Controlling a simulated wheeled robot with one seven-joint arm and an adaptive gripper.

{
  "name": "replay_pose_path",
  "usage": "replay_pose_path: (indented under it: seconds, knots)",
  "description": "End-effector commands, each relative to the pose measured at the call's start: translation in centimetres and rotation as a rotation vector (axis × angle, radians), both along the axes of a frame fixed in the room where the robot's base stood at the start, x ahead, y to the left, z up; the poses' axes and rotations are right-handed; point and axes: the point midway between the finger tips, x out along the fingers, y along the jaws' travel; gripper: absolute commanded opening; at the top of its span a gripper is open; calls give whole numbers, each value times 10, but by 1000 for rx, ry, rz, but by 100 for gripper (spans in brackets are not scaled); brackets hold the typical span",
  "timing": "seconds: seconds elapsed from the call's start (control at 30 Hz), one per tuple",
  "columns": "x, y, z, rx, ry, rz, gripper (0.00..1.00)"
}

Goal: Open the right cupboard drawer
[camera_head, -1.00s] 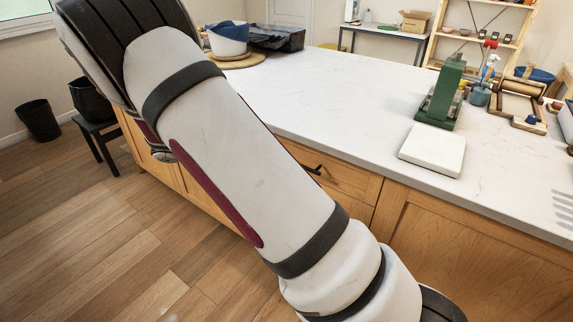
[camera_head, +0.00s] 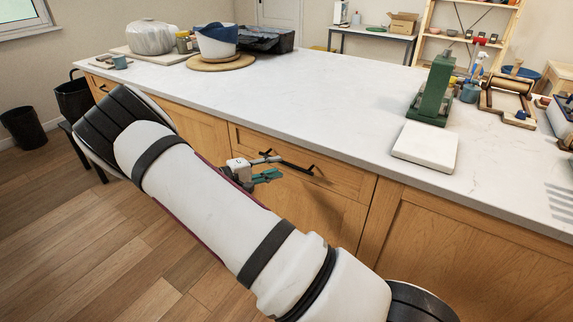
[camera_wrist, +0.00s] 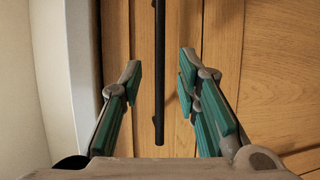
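The right cupboard drawer (camera_head: 345,182) is a wooden front under the white countertop and looks closed. Its black bar handle (camera_head: 305,170) runs along the front; in the wrist view the handle (camera_wrist: 160,50) stands upright in the picture. My gripper (camera_head: 272,167) is at the left part of the handle, its left end partly hidden by the gripper. In the wrist view my gripper (camera_wrist: 161,78) is open, its green-padded fingers on either side of the handle with gaps to both. I cannot tell how deep the bar sits between the fingertips.
The white countertop (camera_head: 330,105) overhangs the drawer fronts; its edge (camera_wrist: 85,60) runs along the left in the wrist view. A white slab (camera_head: 425,147) and green press (camera_head: 436,95) stand on top. The wooden floor in front is clear.

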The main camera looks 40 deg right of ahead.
Motion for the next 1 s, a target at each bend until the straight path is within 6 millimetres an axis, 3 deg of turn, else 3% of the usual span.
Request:
replay_pose_path:
  seconds: [0.1, 0.3, 0.7, 0.73, 0.87, 1.0]
  knots:
    - [-2, -22, -4, 0, 3, -3, 30]
    - [-2, -44, -9, 0, 1, 0, 30]
    - [-3, -52, -10, 0, 1, 0, 30]
    - [-3, -52, -10, 0, 1, 0, 28]
    - [-3, -51, -10, 0, 1, 0, 0]
    - [-3, -51, -10, 0, 1, 0, 0]
